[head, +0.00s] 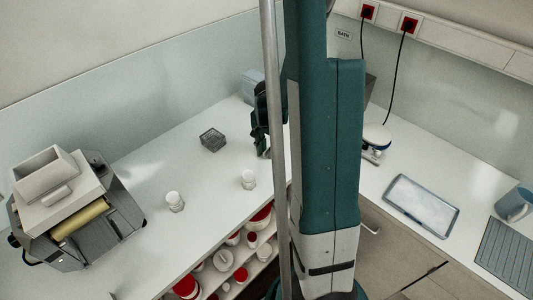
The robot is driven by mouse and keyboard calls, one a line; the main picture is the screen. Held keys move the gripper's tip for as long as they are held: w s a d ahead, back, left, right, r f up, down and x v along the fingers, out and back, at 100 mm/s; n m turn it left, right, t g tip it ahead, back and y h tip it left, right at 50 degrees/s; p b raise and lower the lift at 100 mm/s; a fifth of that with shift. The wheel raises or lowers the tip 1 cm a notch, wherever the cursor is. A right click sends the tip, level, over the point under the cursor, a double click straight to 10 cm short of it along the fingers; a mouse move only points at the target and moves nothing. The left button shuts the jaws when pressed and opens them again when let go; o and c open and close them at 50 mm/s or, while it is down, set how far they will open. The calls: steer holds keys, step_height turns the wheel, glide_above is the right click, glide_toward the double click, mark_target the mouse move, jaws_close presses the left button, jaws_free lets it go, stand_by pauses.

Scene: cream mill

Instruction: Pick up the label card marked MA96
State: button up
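I cannot make out a label card marked MA96 in the head view; any such card is too small to read or hidden. My gripper (264,150) hangs over the white counter (150,215), just left of a thin grey pole and my teal arm. Its dark fingers point down, and I cannot tell whether they are open or shut, or whether they hold anything. A small dark wire basket (212,139) stands to its left. Two small white jars, one (248,179) below the gripper and one (175,201) further left, stand on the counter.
A grey and cream machine (75,210) fills the left end. A pale blue box (253,86) stands behind the gripper. Red and white containers (187,286) sit on shelves below. A tray (421,205), a blue mug (514,204) and a ribbed grey mat (506,255) lie right.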

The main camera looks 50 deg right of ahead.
stand_by(0.3)
jaws_close()
steer(key=shift+r, duration=0.15)
steer(key=shift+r, duration=4.85)
